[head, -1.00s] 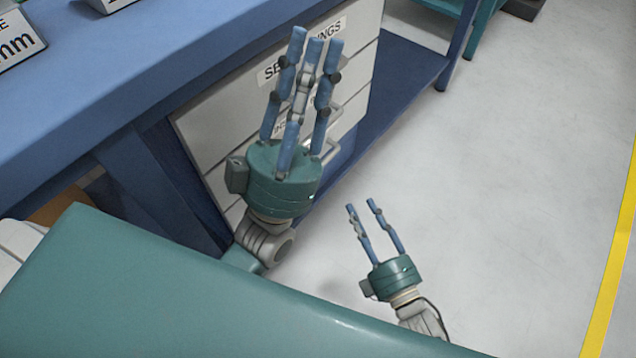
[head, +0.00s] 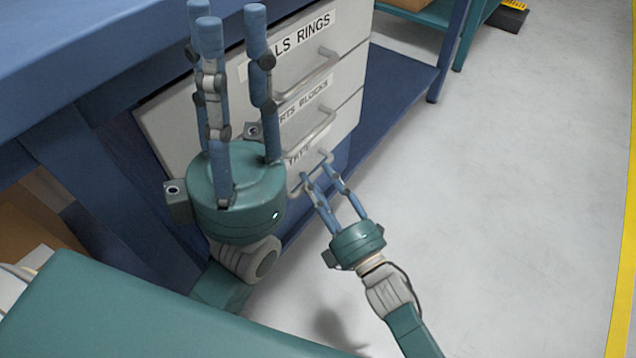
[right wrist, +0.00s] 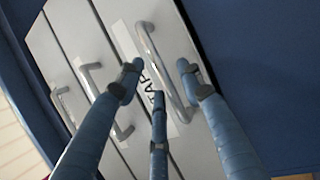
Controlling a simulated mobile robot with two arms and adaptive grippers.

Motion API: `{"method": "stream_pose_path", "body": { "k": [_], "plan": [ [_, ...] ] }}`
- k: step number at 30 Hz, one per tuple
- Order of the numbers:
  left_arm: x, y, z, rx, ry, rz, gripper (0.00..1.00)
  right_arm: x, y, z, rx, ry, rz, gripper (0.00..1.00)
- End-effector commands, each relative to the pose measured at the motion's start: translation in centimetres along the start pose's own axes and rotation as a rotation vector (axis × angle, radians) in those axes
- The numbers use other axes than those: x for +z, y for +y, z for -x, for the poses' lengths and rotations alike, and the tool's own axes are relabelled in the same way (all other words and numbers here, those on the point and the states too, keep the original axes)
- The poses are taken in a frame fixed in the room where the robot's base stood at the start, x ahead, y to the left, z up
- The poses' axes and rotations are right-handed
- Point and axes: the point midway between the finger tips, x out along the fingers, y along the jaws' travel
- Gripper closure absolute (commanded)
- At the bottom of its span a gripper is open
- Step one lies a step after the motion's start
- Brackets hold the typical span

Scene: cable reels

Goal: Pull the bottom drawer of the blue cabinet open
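The cabinet under the blue bench has pale grey drawer fronts, which look flush. The bottom drawer (head: 340,132) carries a partly hidden label and a bar handle (head: 327,157). My right gripper (head: 318,181) is open, with its fingertips close to that handle. In the right wrist view the handle (right wrist: 163,75) lies between the spread fingers of the right gripper (right wrist: 158,80); I cannot tell whether they touch it. My left gripper (head: 228,12) is open and empty, fingers pointing up, in front of the upper drawers and hiding part of them.
The blue bench top (head: 90,50) extends above and left of the drawers. A low blue shelf (head: 400,85) lies to their right. A green-legged table (head: 470,35) stands at the back.

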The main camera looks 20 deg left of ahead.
Motion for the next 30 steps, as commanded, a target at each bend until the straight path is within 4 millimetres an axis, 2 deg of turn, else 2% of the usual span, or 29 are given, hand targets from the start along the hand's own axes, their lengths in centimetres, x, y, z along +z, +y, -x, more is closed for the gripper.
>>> {"method": "stream_pose_path", "body": {
  "k": [10, 11, 16, 25, 30],
  "plan": [
    [0.0, 0.0, -0.1, 0.002, 0.003, 0.000, 0.75, 0.0, 0.0, -0.5, 0.000, 0.000, -0.001, 0.63],
    [0.0, 0.0, -0.1, 0.002, 0.003, 0.000, 0.75, 0.0, 0.0, -0.5, 0.000, 0.000, -0.001, 0.67],
    [0.0, 0.0, -0.1, 0.002, 0.003, 0.000, 0.75, 0.0, 0.0, -0.5, 0.000, 0.000, -0.001, 1.00],
    [0.0, 0.0, -0.2, 0.002, 0.004, 0.000, 0.75, 0.1, 0.0, -0.3, -0.002, -0.001, -0.001, 1.00],
    [-0.4, 0.0, -0.7, -0.001, 0.011, 0.001, 0.75, 0.7, 0.4, 1.1, -0.004, -0.002, -0.001, 1.00]
  ]
}}
